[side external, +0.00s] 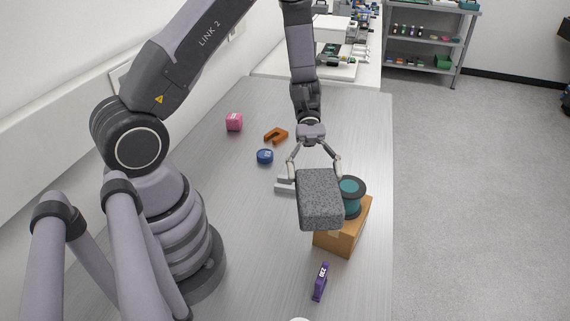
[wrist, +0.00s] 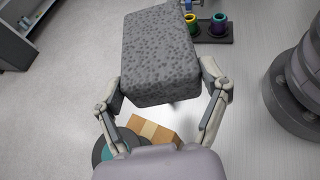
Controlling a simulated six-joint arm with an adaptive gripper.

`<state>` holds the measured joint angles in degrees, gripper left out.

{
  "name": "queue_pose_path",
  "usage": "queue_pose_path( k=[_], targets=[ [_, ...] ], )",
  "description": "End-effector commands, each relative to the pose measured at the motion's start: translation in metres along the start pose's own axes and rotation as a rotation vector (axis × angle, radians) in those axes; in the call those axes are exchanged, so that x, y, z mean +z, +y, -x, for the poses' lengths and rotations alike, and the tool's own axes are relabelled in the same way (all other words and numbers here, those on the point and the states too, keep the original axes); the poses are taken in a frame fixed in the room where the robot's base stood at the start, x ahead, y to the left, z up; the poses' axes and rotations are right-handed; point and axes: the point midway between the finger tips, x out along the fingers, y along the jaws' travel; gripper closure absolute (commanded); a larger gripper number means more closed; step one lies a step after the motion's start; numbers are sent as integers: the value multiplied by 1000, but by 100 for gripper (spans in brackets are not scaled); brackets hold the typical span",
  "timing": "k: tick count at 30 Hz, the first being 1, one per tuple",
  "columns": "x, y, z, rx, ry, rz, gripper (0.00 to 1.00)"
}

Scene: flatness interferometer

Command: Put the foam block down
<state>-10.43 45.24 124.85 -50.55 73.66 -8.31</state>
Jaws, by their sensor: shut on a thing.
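The foam block (side external: 320,198) is a dark grey speckled slab. My gripper (side external: 315,168) is shut on it and holds it up in the air above the bench. In the wrist view the foam block (wrist: 160,55) fills the upper middle, with a finger of my gripper (wrist: 163,88) on each side of it. In the side view the block hides part of a cardboard box and of a teal spool behind it. I cannot tell its exact height above the bench.
A cardboard box (side external: 342,238) carries a teal spool (side external: 352,190). A grey metal piece (side external: 284,185), blue round piece (side external: 265,156), orange bracket (side external: 276,135), pink cube (side external: 234,121) and purple tag (side external: 320,282) lie on the bench (side external: 240,230). Left of the block, the bench is mostly bare.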

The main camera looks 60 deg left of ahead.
Motion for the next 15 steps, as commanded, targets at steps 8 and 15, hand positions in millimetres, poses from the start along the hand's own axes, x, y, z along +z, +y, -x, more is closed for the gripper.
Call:
queue_pose_path(
  k=[8, 15],
  targets=[
    [-26, -79, 23, -636, 0, -263, 44],
    [-52, -124, 68, -1109, -3, -458, 44]
  ],
)
